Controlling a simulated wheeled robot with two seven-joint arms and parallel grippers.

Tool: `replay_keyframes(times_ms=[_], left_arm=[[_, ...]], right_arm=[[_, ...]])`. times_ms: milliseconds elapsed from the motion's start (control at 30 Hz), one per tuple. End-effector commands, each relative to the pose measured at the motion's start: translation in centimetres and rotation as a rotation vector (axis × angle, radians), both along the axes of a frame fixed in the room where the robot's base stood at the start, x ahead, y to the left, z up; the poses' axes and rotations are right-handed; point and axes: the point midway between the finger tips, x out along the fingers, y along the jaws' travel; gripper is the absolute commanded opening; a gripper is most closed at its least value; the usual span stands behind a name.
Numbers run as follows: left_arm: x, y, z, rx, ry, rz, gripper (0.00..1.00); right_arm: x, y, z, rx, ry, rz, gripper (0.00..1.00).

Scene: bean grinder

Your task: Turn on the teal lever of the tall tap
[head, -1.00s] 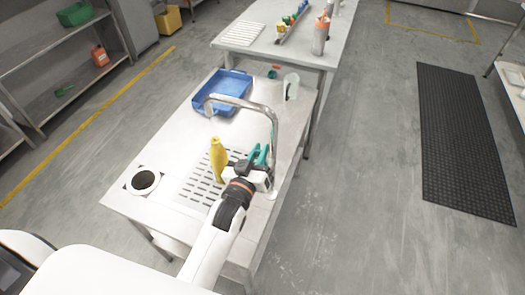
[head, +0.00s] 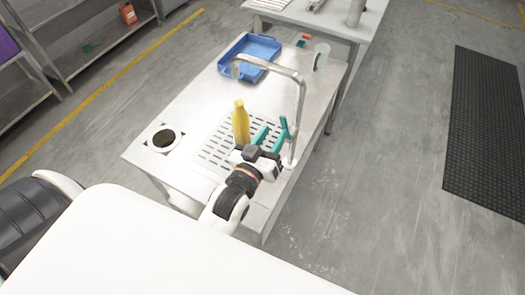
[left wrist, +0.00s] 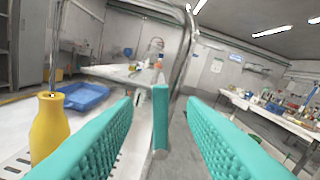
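The tall tap (head: 301,100) is a bent metal pipe at the right edge of the metal table; its pipe also rises in the left wrist view (left wrist: 186,52). Its teal lever (head: 284,124) stands upright beside the pipe's lower part. In the left wrist view the lever (left wrist: 160,118) appears in the gap between my fingers; whether it touches them I cannot tell. My left gripper (head: 269,138) has teal fingers, spread apart with nothing held, and reaches in from the near side; its fingers fill the sides of the left wrist view (left wrist: 160,104). My right gripper is not in view.
A yellow bottle (head: 241,124) stands close to the left of my left gripper on the slotted drain area. A blue tray (head: 236,68) and a clear cup (head: 321,57) are farther back. A round hole (head: 163,138) is at the table's near left.

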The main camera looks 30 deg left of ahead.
Motion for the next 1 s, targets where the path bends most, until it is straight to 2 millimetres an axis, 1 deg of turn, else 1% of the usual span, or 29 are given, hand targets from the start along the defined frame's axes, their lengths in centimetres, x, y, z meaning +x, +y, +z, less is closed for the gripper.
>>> replay_keyframes(times_ms=[33, 100, 200, 333, 500, 1000], left_arm=[[-1.2, 0.0, -0.4, -0.001, 0.004, 0.0, 0.38], [-2.5, 0.1, -0.3, -0.001, 0.002, -0.001, 0.38], [-4.0, 0.1, -0.3, -0.001, 0.003, -0.001, 0.38], [-5.2, 0.1, -0.1, 0.0, 0.0, -0.001, 0.38], [-5.6, 0.2, 0.0, 0.0, -0.002, 0.0, 0.38], [-5.6, 0.2, 0.0, 0.0, -0.001, -0.001, 0.38]], right_arm=[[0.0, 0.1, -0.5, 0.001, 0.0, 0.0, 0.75], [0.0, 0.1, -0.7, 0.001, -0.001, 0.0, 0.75], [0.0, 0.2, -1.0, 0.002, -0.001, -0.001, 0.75], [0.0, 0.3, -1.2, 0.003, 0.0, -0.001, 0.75], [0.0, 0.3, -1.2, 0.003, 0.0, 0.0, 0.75], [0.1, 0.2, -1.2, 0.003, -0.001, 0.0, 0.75]])
